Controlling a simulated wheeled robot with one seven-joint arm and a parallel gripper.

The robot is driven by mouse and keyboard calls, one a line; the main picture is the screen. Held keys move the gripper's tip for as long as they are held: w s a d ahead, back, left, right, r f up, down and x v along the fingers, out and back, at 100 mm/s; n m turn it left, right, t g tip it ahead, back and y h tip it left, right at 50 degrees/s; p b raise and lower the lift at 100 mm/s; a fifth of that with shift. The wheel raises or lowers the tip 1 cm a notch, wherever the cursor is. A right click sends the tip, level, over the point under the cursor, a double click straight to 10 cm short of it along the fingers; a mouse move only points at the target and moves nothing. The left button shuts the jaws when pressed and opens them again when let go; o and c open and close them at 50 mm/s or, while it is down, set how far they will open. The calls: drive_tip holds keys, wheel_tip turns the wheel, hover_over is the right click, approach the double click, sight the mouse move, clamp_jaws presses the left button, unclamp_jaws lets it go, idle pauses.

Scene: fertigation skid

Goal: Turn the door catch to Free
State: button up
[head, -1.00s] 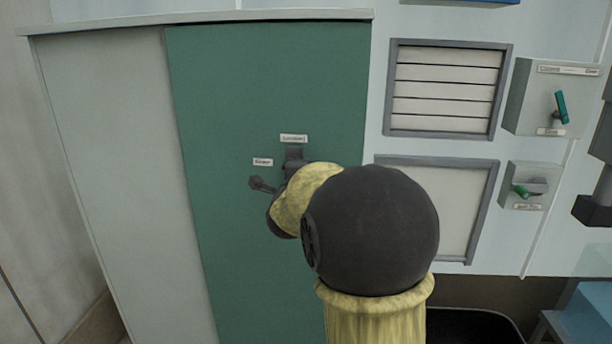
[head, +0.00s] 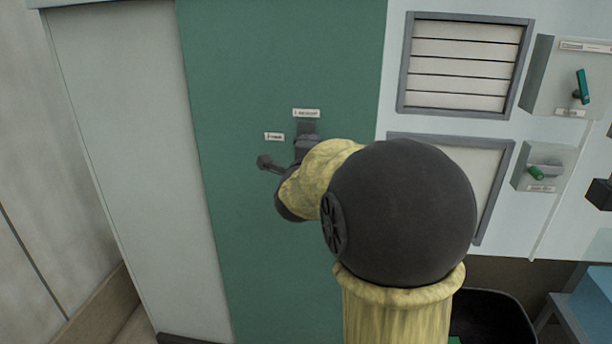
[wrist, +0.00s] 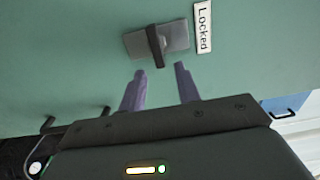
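The door catch (wrist: 158,42) is a grey plate with a dark lever standing out from it, on the green door (head: 240,230). In the head view the catch (head: 306,131) is partly hidden by my arm. The Locked label (wrist: 203,27) is beside the plate in the wrist view and above it in the head view (head: 306,113). The Free label (head: 274,136) is to the catch's left. My gripper (wrist: 160,72) is open and empty, its two fingers apart just short of the lever, whose near end points toward the gap. I see no contact. The lever's exact setting is unclear.
A dark bin (head: 495,320) and blue stand (head: 590,300) are at lower right. The door face around the catch is clear.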

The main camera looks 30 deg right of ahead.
drive_tip(key=v, duration=1.4)
drive_tip(key=shift+s+a, duration=0.25)
drive_tip(key=shift+s, duration=0.1)
drive_tip(key=shift+f, duration=0.1)
drive_tip(key=w+a+f+n+g+y, duration=0.1)
drive_tip(key=a+f+n+g+y, duration=0.1)
drive_tip(key=a+f+n+y, duration=0.35)
drive_tip(key=a+f+n+g+y, duration=0.2)
drive_tip(key=a+f+n+y, duration=0.1)
drive_tip(key=f+n, duration=0.6)
drive_tip(key=s+f+n+g+y, duration=0.2)
drive_tip(key=s+f+n+g, duration=0.7)
drive_tip(key=s+f+n, duration=0.25)
wheel_tip(320, 180, up, 22)
drive_tip(key=m+p, duration=0.1)
drive_tip(key=p, duration=2.2)
drive_tip(key=shift+s+a+r+t, duration=0.2)
drive_tip(key=shift+t, duration=0.1)
